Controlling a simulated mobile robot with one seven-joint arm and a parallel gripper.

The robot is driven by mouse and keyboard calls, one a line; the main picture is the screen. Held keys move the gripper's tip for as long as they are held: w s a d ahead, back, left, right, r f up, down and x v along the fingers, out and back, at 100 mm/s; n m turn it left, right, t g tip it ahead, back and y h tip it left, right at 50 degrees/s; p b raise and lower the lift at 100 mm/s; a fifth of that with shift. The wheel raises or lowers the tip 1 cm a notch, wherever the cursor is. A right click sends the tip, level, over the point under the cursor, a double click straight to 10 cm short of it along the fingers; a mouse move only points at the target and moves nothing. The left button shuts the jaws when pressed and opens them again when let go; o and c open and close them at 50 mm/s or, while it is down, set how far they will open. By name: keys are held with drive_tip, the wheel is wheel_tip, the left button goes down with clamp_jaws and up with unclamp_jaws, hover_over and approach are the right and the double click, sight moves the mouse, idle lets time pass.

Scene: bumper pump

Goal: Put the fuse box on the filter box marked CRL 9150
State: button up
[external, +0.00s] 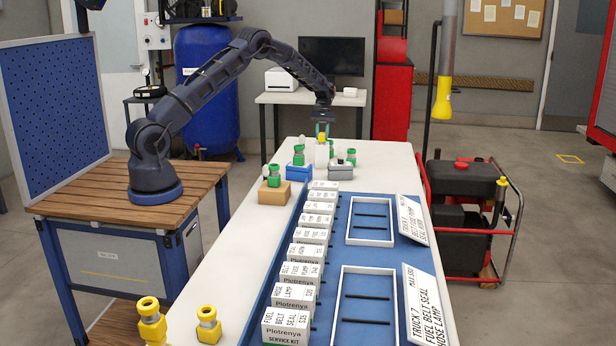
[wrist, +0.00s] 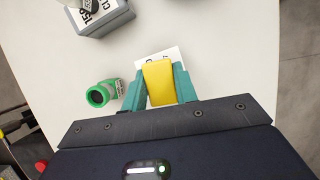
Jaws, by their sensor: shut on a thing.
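My gripper (wrist: 162,92) is shut on a yellow block (wrist: 158,82), which I take to be the fuse box. In the external view, my gripper (external: 322,131) and the small yellow block (external: 322,138) are just above a white box (external: 321,155) on the far part of the table. In the wrist view, the white box's top (wrist: 172,54) shows partly behind the yellow block. Black lettering on it is mostly hidden, so I cannot read its full marking. I cannot tell whether the block touches the box.
A green fitting (wrist: 100,94) stands close by on the table. A grey-blue box (external: 340,172), a blue box (external: 299,173) and a tan box (external: 274,192) stand nearer. Several white service kits (external: 297,270) line the blue tray (external: 262,300).

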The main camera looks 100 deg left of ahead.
drive_tip(key=shift+f, duration=0.6)
drive_tip(key=shift+f, duration=0.2)
drive_tip(key=o, duration=1)
drive_tip(key=shift+c, duration=0.2)
drive_tip(key=shift+r, duration=0.1)
drive_tip(key=v, duration=1.2)
drive_tip(key=shift+r, duration=0.1)
